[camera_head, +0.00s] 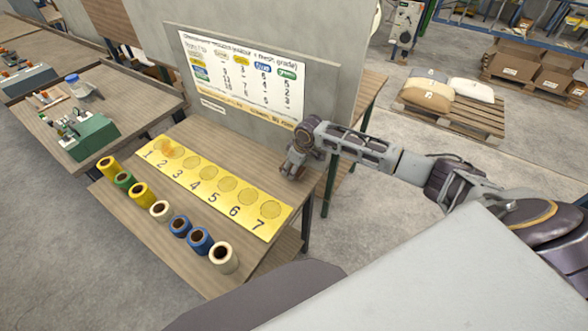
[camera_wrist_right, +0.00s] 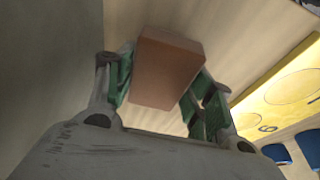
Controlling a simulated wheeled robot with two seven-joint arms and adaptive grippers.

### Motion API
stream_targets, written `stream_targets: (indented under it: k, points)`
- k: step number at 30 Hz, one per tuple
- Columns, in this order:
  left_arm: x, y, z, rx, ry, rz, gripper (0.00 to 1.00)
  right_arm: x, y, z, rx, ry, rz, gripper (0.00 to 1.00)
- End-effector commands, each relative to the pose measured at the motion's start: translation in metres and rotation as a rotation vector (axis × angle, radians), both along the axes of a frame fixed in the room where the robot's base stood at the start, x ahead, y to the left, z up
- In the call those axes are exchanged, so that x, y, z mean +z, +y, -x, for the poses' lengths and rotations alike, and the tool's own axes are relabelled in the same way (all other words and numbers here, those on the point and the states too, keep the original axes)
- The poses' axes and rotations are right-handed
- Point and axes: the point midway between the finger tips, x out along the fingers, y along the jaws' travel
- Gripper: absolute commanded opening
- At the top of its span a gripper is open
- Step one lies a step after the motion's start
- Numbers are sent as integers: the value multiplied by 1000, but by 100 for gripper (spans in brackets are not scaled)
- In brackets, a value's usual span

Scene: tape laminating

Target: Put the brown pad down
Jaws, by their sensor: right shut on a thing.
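The brown pad (camera_wrist_right: 165,70) is a reddish-brown block between the green-lined fingers of my right gripper (camera_head: 293,167) in the right wrist view. The gripper is shut on it. In the head view this gripper points down over the right back part of the wooden table (camera_head: 180,217), near the foot of the upright board. The pad is hidden or too small to make out there. I cannot tell whether it touches the table top. My left gripper is not in view.
A yellow strip (camera_head: 249,211) with numbered circles lies on the table left of my right gripper. An orange item (camera_head: 167,146) lies near circle 1. Several tape rolls (camera_head: 199,240) stand along the front. A grey board (camera_head: 324,85) with a chart (camera_head: 240,75) rises behind.

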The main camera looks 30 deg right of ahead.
Motion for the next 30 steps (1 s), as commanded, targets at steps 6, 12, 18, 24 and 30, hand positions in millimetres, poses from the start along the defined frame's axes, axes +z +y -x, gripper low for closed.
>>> stream_targets:
  k: [6,12,18,24,30]
  points:
    - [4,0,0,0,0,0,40,-11,-3,-2,1,-2,0,34]
    - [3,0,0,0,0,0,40,-12,-3,-2,1,-1,0,34]
    - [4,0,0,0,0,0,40,-15,-3,-2,1,-1,0,34]
    - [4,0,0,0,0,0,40,-19,-3,-2,1,0,0,34]
    - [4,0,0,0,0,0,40,-24,-3,0,1,2,2,34]
